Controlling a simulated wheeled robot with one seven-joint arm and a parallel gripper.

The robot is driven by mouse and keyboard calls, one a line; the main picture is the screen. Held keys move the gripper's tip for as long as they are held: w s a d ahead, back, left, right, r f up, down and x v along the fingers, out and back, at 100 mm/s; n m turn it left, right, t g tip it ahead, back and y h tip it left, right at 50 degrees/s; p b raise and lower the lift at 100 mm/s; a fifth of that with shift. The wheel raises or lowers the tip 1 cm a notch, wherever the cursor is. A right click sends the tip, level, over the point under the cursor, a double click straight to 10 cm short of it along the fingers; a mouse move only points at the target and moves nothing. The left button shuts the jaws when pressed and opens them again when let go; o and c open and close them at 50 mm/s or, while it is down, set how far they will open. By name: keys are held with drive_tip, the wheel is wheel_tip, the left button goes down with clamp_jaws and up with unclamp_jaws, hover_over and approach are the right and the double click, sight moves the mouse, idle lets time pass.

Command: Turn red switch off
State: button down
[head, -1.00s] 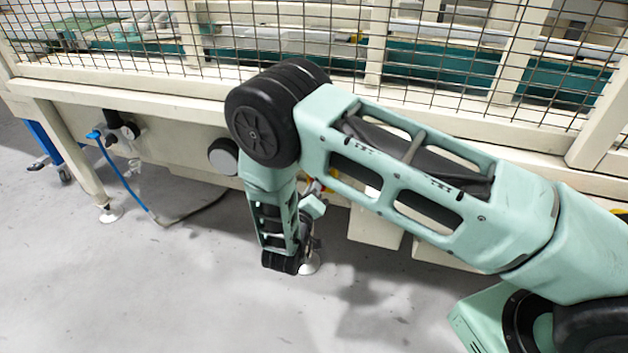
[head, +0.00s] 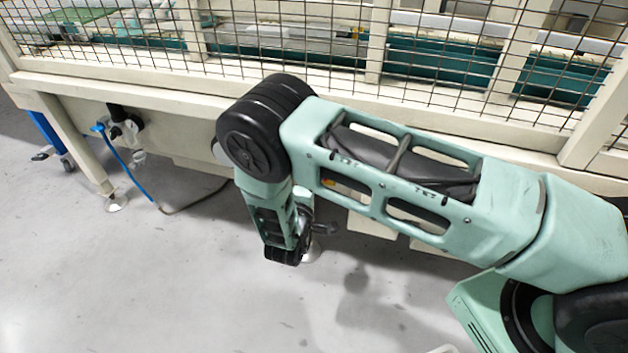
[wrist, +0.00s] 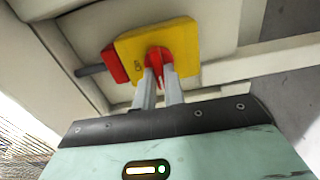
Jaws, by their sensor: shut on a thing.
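The red switch (wrist: 159,57) is a red handle on a yellow plate (wrist: 187,40), fixed to a cream panel, in the upper middle of the wrist view. My gripper (wrist: 160,75) reaches up to it, with one finger on each side of the red handle, shut on it. A red block (wrist: 115,63) shows at the plate's left side. In the head view my arm covers most of the switch. The gripper's fingers are hidden there behind the wrist, below the machine's frame.
A cream machine frame with wire mesh (head: 440,95) runs across the back. A blue hose (head: 125,172) hangs at the left, near a black fitting (head: 122,122). The grey floor (head: 160,280) in front is clear.

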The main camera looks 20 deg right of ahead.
drive_tip(key=shift+s+f, duration=0.1)
idle(0.4)
drive_tip(key=c, duration=1.5)
unclamp_jaws()
drive_tip(key=p+v, duration=0.1)
drive_tip(key=v, duration=1.6)
drive_tip(key=shift+s+a+p, duration=0.1)
drive_tip(key=shift+a+p, duration=0.05)
drive_tip(key=shift+p, duration=0.2)
